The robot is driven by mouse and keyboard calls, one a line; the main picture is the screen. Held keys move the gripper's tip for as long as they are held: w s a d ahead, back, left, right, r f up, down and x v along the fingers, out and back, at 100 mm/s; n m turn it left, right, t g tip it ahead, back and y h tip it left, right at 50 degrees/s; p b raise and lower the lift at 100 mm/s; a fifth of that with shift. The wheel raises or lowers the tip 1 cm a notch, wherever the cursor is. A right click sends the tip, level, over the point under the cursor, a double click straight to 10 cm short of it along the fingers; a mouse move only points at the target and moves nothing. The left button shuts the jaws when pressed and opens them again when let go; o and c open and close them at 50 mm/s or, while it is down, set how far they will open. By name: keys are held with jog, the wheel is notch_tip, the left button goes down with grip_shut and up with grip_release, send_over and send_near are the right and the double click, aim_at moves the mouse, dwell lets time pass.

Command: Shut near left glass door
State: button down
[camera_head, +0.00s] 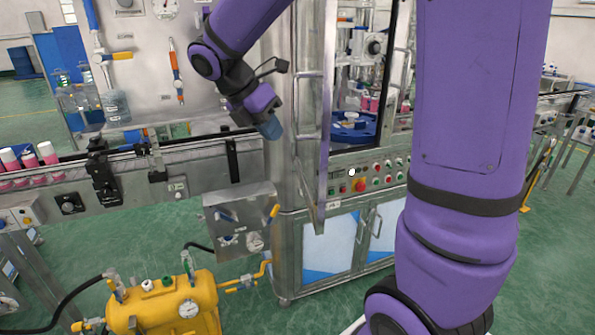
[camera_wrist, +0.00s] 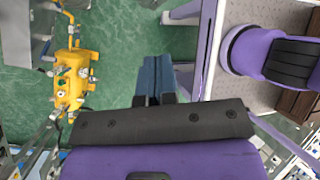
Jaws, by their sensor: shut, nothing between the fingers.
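The near left glass door (camera_head: 324,130) stands open in the head view, swung out from the machine cabinet and seen nearly edge-on. Its tall metal frame reaches down past the control panel, and the glass is hard to make out. My gripper (camera_head: 270,128) is just left of the door in that picture, with its blue fingers pointing down. I cannot tell whether it touches the door. In the wrist view the blue fingers (camera_wrist: 154,78) are together with nothing between them.
A conveyor (camera_head: 200,158) with pink-and-white cans runs left of the cabinet. A button panel (camera_head: 365,178) sits behind the door. A yellow tank (camera_head: 165,303) stands on the green floor at lower left. My upper arm hides the cabinet's right part.

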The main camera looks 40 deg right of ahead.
jog(key=w+f+n+g+h, duration=0.2)
jog(key=w+f+n, duration=0.5)
jog(key=w+n, duration=0.15)
jog(key=n, duration=0.1)
send_near(311, 174)
jog(key=x, duration=0.6)
jog(key=shift+a+f, duration=0.3)
jog(key=shift+a, duration=0.05)
jog(key=shift+s+d, duration=0.2)
jog(key=shift+d, duration=0.2)
jog(key=shift+h, duration=0.3)
